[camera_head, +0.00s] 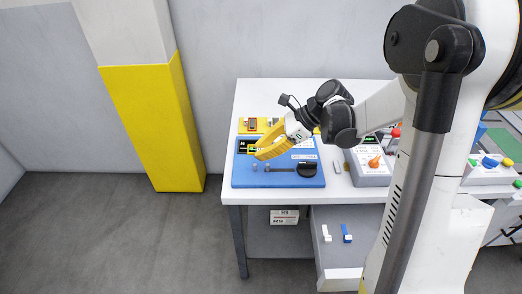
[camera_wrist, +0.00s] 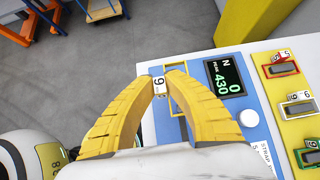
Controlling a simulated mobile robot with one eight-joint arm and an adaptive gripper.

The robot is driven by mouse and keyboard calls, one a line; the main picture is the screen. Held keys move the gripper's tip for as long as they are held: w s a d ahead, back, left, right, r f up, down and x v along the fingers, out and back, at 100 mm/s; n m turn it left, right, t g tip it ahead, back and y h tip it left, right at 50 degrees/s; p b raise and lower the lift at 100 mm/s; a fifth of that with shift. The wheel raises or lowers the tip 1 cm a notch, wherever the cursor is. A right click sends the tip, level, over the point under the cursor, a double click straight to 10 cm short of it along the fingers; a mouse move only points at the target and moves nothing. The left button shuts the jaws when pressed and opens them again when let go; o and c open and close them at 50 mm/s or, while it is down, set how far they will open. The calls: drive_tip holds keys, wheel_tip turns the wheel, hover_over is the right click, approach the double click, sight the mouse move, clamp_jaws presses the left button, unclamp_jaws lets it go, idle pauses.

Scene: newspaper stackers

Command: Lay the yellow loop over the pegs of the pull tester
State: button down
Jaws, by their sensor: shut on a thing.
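The blue pull tester (camera_head: 240,181) lies on the white table, with small grey pegs (camera_head: 254,167) near its left end, a slot and a round black part at its right. In the wrist view the tester (camera_wrist: 262,131) shows a display (camera_wrist: 225,78) reading 0 and peak 430. My gripper (camera_head: 258,153), with yellow fingers, is over the tester's left part. In the wrist view my gripper (camera_wrist: 165,82) is shut on the yellow loop (camera_wrist: 169,104), which bears a white tag marked 9. The loop appears above the tester; its contact with the pegs cannot be told.
A yellow rack (camera_wrist: 279,99) with red, white and green tagged loops lies beside the tester. A grey box with an orange knob (camera_head: 374,162) stands right of it. An open drawer (camera_head: 326,255) is below the table. A yellow-and-grey pillar (camera_head: 150,120) stands at left.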

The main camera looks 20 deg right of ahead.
drive_tip(key=shift+f+b, duration=2.35)
drive_tip(key=shift+f, duration=0.35)
drive_tip(key=shift+f+b, duration=1.3)
drive_tip(key=shift+f, duration=0.3)
drive_tip(key=c, duration=1.4)
unclamp_jaws()
